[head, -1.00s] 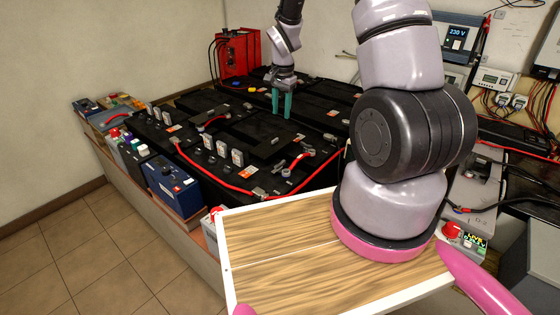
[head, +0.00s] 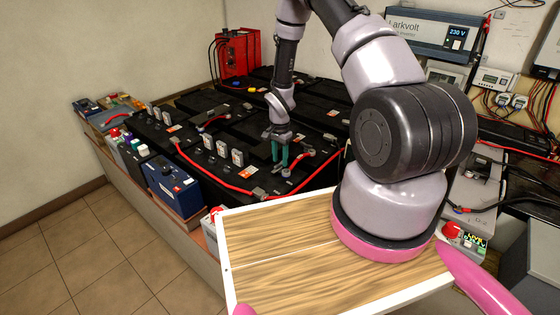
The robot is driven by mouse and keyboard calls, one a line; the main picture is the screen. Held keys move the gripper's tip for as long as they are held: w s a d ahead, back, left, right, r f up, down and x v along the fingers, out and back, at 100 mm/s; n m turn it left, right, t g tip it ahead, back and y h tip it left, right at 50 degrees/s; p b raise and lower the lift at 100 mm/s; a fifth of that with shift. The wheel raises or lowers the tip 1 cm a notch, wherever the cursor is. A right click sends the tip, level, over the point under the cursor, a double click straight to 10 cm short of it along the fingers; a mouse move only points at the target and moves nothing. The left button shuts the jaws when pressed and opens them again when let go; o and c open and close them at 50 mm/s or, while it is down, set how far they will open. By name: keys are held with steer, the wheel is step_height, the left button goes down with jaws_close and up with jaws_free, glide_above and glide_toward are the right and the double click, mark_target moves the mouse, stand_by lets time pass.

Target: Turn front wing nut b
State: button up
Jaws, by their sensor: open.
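My gripper (head: 280,156) is above the front battery bank in the head view, pointing down with its two teal fingers apart. Its fingertips are close to a small grey terminal fitting (head: 286,172) by the red cable at the front right of the bank. I cannot tell whether they touch it. The wing nuts are too small to tell apart, so I cannot say which one is front wing nut b.
Red cables (head: 215,178) run over the black batteries. A blue box (head: 172,187) stands along the front edge. A wooden board with a white rim (head: 243,291) is nearest. A red unit (head: 238,54) stands at the back, with wall equipment at right.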

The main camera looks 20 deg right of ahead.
steer(key=shift+f, duration=0.65)
jaws_close()
